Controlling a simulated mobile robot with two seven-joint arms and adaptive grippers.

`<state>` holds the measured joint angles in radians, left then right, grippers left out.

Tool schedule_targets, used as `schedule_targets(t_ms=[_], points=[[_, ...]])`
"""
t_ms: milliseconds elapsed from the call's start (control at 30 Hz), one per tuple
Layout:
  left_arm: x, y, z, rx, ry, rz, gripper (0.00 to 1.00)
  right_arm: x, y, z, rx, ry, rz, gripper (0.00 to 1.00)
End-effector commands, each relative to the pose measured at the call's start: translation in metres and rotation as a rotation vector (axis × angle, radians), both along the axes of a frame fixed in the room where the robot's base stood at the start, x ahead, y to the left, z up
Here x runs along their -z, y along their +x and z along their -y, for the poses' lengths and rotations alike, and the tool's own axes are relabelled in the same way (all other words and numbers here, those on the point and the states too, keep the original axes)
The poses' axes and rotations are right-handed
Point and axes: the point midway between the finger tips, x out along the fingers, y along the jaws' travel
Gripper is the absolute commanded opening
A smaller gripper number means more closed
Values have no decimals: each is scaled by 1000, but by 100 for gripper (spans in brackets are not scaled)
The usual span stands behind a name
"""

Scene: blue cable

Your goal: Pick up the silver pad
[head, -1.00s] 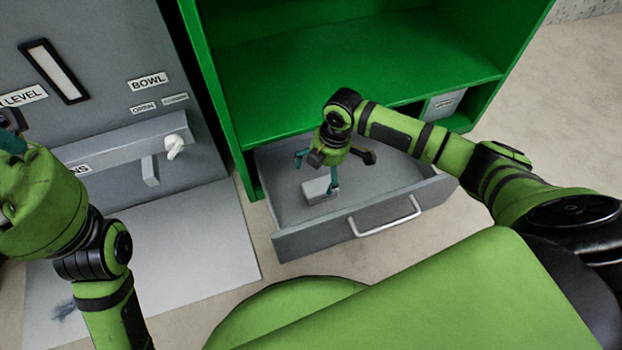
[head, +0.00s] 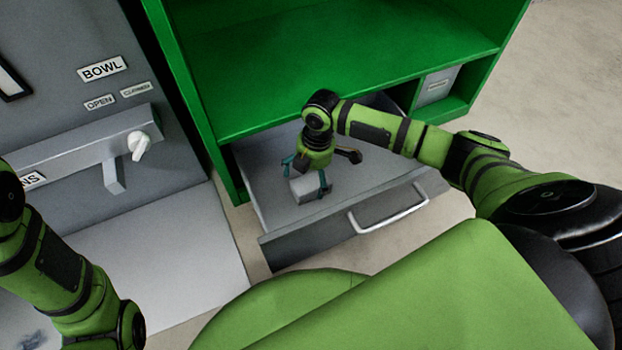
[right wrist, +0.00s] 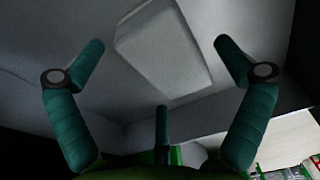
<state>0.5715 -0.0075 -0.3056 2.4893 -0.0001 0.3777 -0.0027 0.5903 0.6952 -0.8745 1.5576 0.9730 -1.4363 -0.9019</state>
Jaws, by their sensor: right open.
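The silver pad (head: 307,190) is a light grey block lying in the open grey drawer (head: 270,210). In the right wrist view the pad (right wrist: 165,50) lies just past and between the fingertips, slightly tilted in the picture. My right gripper (head: 307,176) is inside the drawer, pointing down over the pad, with its teal fingers spread. In the right wrist view my right gripper (right wrist: 158,50) is open and empty; I cannot tell whether any finger touches the pad. My left arm shows at the left edge, but its gripper is out of view.
The green cabinet (head: 330,60) stands right behind the drawer. The drawer's front wall with its handle (head: 388,212) faces me. A grey panel with a white knob (head: 139,145) and a BOWL label stands at the left. A small grey box (head: 437,86) sits in the cabinet's right compartment.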

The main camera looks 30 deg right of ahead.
Motion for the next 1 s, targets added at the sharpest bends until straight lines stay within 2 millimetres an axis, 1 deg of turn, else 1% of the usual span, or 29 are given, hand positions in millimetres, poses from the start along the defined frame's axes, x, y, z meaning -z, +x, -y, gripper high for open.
schedule_targets(t_ms=[33, 100, 200, 433, 467, 500, 567, 600, 1000], points=[[10, -2, 1, 3, -1, 3, 0, 13, 0, -1, -1, 0, 0, 100], [13, -3, 2, 5, -1, 3, 0, 19, 0, -2, 0, 0, 1, 100], [14, -4, 2, 7, -1, 4, 0, 22, 0, -2, 0, 0, 1, 100], [12, -4, 3, 7, 0, 3, 0, 21, 0, -3, 0, 0, 1, 100], [12, -4, 3, 7, 0, 3, 0, 21, 0, -3, 0, 0, 1, 96], [12, -4, 3, 7, 0, 3, 0, 21, 0, -3, 0, 0, 1, 80], [12, -4, 3, 6, 0, 2, 0, 21, 0, -3, 0, 0, 1, 56], [12, -4, 3, 6, 0, 2, 0, 21, 0, -3, 0, 0, 1, 41], [11, -4, 3, 7, -1, 3, 0, 20, 0, -2, 0, -1, -1, 40]])
